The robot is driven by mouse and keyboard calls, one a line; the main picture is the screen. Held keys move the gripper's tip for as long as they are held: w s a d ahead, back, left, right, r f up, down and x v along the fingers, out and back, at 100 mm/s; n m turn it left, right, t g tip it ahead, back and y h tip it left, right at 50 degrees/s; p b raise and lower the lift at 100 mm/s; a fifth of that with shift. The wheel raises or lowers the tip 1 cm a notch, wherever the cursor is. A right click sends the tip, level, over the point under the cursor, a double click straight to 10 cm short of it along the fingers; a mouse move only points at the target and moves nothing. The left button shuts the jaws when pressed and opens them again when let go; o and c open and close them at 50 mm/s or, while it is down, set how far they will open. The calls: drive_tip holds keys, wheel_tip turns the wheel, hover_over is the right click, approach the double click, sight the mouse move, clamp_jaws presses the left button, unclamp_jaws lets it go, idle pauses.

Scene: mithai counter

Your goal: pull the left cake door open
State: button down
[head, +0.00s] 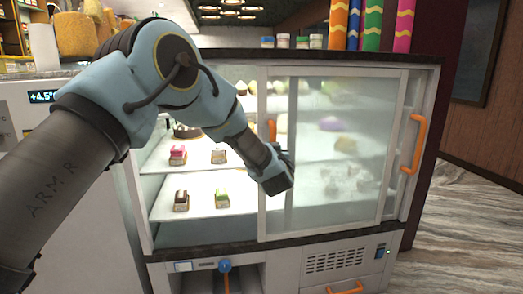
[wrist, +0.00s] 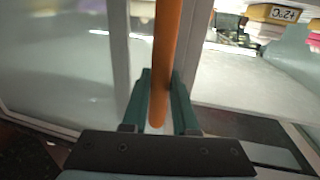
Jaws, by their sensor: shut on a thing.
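The left cake door (head: 262,90) is a glass sliding door in a pale frame. It stands slid to the right, over the right half of the case, and the left half of the case is open. Its upright orange handle (head: 272,129) is partly hidden behind my arm in the head view. My gripper (head: 284,180) is at the door's left edge. In the wrist view, the orange handle (wrist: 167,60) runs between the two green fingers of my gripper (wrist: 160,105), which are shut on it.
Several small cakes (head: 178,155) sit on white shelves (head: 165,205) in the open left half. A second orange handle (head: 414,145) is at the case's right side. Jars and colourful tubes (head: 372,25) stand on top. Low drawers and a vent (head: 335,262) are below.

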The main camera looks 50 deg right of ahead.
drive_tip(key=shift+s+d, duration=0.15)
drive_tip(key=c, duration=0.7)
unclamp_jaws()
drive_tip(key=b+v, duration=0.1)
drive_tip(key=v, duration=0.9)
drive_tip(key=shift+s+a, duration=0.15)
drive_tip(key=shift+a, duration=0.25)
